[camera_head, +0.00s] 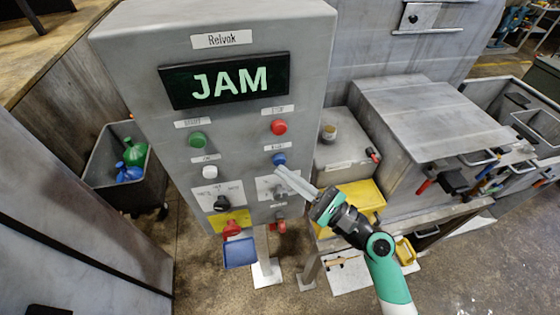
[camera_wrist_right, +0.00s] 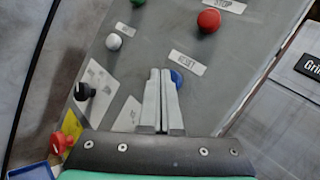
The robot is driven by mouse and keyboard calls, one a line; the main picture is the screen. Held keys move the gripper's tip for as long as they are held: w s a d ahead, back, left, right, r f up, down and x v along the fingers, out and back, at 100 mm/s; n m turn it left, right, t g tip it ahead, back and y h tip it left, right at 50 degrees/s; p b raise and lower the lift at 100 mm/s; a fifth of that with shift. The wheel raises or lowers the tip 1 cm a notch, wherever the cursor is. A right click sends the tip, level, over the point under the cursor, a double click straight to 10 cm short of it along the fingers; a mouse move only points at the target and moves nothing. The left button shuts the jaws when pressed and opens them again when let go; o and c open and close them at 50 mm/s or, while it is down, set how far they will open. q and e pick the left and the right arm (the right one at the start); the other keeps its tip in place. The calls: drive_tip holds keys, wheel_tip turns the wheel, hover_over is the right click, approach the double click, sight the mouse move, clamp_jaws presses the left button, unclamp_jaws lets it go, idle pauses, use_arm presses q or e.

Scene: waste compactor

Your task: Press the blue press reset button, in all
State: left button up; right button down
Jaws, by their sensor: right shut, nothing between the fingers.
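The blue reset button (camera_head: 279,159) is on the front of the grey control panel (camera_head: 230,120), below the red stop button (camera_head: 279,127). In the right wrist view the blue button (camera_wrist_right: 176,78) shows beside the fingertips, partly hidden behind them, under the RESET label (camera_wrist_right: 187,63). My right gripper (camera_head: 280,172) is shut and empty, its fingertips at or just below the blue button. I cannot tell whether they touch it. The panel's display (camera_head: 228,81) reads JAM in green. My left gripper is not in view.
A green button (camera_head: 197,139), a white button (camera_head: 210,172), a black knob (camera_head: 222,203) and a red switch (camera_head: 232,229) are on the same panel. A grey machine (camera_head: 425,125) stands to the right. A bin (camera_head: 105,180) with bottles stands on the floor at left.

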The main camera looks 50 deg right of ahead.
drive_tip(key=shift+w+d, duration=0.3)
drive_tip(key=shift+w, duration=0.15)
idle(0.6)
drive_tip(key=shift+s, duration=0.1)
drive_tip(key=shift+s+a, duration=0.55)
drive_tip(key=shift+s, duration=0.1)
drive_tip(key=shift+s, duration=0.1)
drive_tip(key=s+a, duration=0.1)
drive_tip(key=s, duration=0.1)
drive_tip(key=s+a+p, duration=0.1)
drive_tip(key=s+a, duration=0.1)
idle(0.4)
idle(0.7)
